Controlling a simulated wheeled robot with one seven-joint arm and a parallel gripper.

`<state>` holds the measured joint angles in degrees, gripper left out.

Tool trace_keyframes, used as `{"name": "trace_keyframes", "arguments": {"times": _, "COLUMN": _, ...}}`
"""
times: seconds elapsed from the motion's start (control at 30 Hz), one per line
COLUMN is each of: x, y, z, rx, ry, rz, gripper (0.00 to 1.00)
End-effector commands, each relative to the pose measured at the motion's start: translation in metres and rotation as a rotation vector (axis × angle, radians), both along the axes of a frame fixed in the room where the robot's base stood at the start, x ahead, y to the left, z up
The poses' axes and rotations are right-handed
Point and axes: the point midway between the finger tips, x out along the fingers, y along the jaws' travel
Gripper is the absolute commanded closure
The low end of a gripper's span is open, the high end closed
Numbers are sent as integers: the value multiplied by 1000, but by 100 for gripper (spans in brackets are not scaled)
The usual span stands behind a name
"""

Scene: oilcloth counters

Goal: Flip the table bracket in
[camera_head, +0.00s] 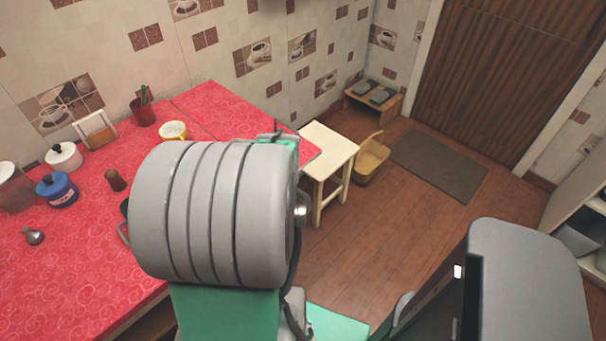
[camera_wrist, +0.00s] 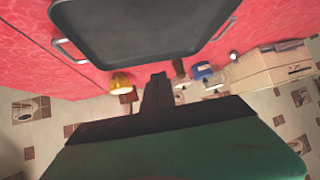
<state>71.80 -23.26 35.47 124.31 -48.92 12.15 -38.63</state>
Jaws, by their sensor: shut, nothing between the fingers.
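The red-patterned table (camera_head: 75,255) runs along the wall at the left in the head view. A seam crosses its top near the far end, and a red end section (camera_head: 205,98) continues beyond it. I cannot make out a table bracket in either view; the space under the far end is hidden by my arm. My gripper (camera_wrist: 158,82) shows in the wrist view as dark fingers, shut with nothing between them. Behind the fingers in the picture is the red tabletop (camera_wrist: 85,85), seen upside down. The fingers appear apart from it. In the head view my arm hides the gripper.
A dark pan with handles (camera_wrist: 130,30) lies on the red top. A yellow cup (camera_head: 172,130), blue pot (camera_head: 57,190) and white pot (camera_head: 63,156) stand there.

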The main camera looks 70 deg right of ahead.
Motion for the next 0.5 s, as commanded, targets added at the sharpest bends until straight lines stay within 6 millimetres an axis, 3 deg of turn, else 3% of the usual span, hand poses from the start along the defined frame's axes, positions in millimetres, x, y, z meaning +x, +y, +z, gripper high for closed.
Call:
{"name": "trace_keyframes", "arguments": {"times": 0.27, "x": 18, "y": 75, "z": -34, "rx": 41, "ry": 189, "rz": 126, "gripper": 100}}
{"name": "trace_keyframes", "arguments": {"times": 0.5, "x": 10, "y": 150, "z": -62, "rx": 44, "ry": 409, "rz": 199, "gripper": 100}}
